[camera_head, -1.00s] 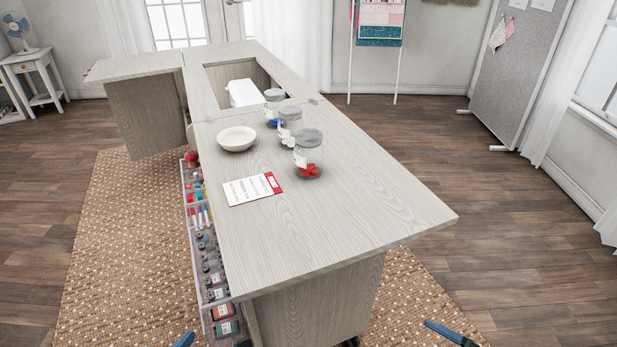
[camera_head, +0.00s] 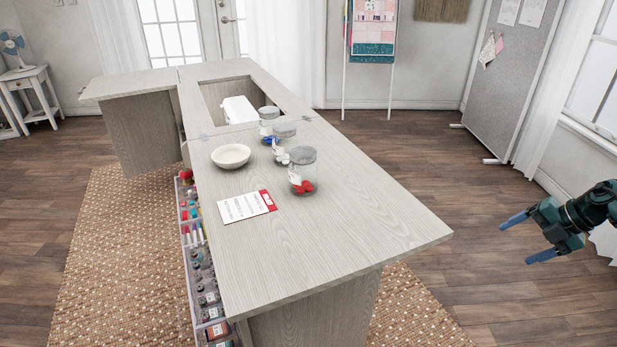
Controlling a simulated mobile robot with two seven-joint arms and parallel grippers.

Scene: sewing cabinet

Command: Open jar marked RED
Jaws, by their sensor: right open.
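The jar with red contents (camera_head: 302,171) stands upright on the cabinet top (camera_head: 350,220), nearest me in a row of three glass jars. Its grey lid is on. A white label shows on its side, but its writing is too small to read. The jar with white contents (camera_head: 284,145) and the jar with blue contents (camera_head: 269,123) stand behind it, both lidded. My right gripper (camera_head: 522,238) is open and empty, in the air to the right of the cabinet, well apart from the jars. My left gripper is out of view.
A white bowl (camera_head: 231,156) and a red-edged card (camera_head: 247,206) lie left of the jars. A recess behind them holds a white sewing machine (camera_head: 239,110). An open drawer of supplies (camera_head: 203,270) runs along the left side. The near right top is clear.

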